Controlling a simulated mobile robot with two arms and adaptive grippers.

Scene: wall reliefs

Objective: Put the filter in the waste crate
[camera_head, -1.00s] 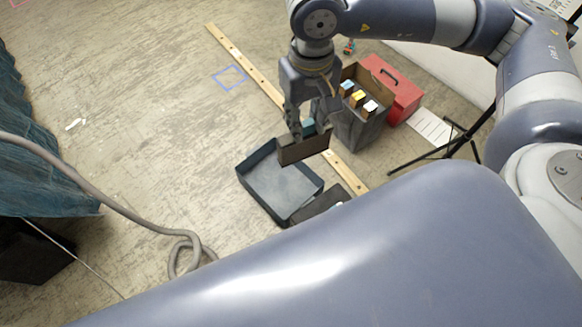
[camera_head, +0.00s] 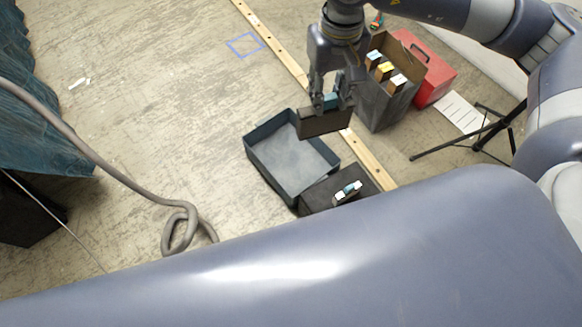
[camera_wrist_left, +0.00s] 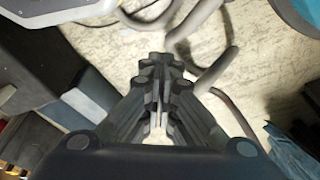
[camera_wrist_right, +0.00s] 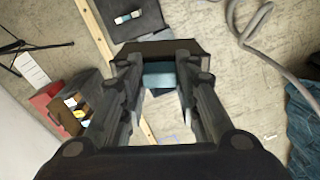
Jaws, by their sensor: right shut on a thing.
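My right gripper (camera_head: 332,103) is shut on the filter (camera_head: 325,122), a dark brown flat block with a teal grip part on top. In the right wrist view the teal part (camera_wrist_right: 158,75) sits between the fingers. The likely waste crate (camera_head: 258,165) is an open, dark blue-grey, shallow box with a bare grey floor. The filter is held over its far right side in the head view, apart from it as far as I can tell; its exact height is unclear. My left gripper (camera_wrist_left: 160,75) shows only in its wrist view, fingers together and apparently empty.
A dark case (camera_head: 318,194) with a small white-and-teal piece on top adjoins the crate. A timber strip (camera_head: 365,160) runs behind. A dark box (camera_head: 380,110) of coloured pieces, a red case (camera_head: 436,88) and a tripod (camera_head: 480,135) stand right. A hose (camera_head: 120,175) lies left.

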